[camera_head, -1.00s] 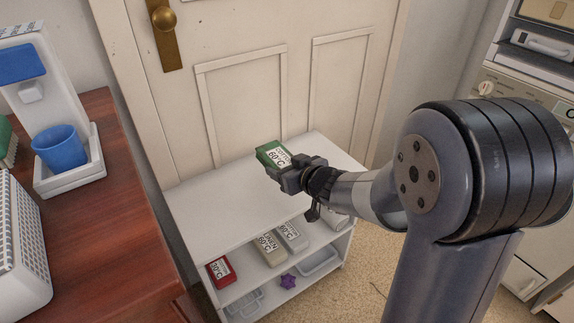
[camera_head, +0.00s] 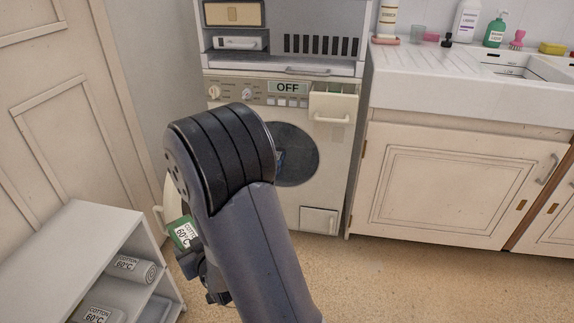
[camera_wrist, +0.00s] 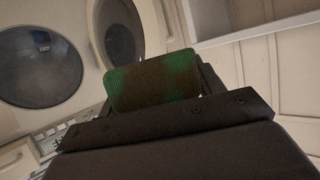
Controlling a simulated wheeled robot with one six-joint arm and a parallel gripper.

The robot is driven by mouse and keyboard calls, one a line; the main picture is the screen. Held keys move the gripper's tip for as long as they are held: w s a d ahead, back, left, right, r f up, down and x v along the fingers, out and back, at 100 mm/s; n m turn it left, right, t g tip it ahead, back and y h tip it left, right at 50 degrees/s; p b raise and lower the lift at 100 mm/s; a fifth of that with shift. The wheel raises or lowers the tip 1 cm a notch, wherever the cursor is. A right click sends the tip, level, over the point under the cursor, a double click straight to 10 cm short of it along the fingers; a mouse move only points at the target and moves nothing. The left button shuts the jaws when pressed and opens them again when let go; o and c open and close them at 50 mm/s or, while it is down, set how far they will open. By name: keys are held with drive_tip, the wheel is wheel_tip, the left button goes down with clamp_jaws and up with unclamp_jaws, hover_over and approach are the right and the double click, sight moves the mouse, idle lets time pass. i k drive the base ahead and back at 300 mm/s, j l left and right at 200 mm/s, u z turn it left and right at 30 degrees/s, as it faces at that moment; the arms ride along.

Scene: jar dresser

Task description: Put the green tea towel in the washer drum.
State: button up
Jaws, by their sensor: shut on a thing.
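The green tea towel (camera_head: 183,233) is a folded bundle with a white "COTTON 60°C" label. In the wrist view the towel (camera_wrist: 152,88) shows brownish stains. My gripper (camera_head: 190,258) is shut on it and holds it in the air between the shelf unit and the washer. The washer (camera_head: 335,165) stands ahead, and its display reads OFF. Its round drum opening (camera_head: 296,158) is dark and partly hidden by my arm. The wrist view shows the drum opening (camera_wrist: 38,68) at the left and the open round door (camera_wrist: 120,30) beside it.
A pulled-out drawer (camera_head: 333,106) sits at the washer's upper right. The white shelf unit (camera_head: 70,235) at lower left holds a rolled grey towel (camera_head: 132,268). A sink cabinet (camera_head: 450,185) stands right of the washer. The floor (camera_head: 400,275) before them is clear.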

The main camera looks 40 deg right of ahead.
sight(295, 166)
drive_tip(key=i+l+z, duration=0.1)
drive_tip(key=i+z, duration=0.75)
drive_tip(key=i+j+z, duration=0.2)
drive_tip(key=i+z, duration=0.2)
drive_tip(key=i+j+z, duration=0.25)
drive_tip(key=z, duration=0.2)
drive_tip(key=i, duration=0.1)
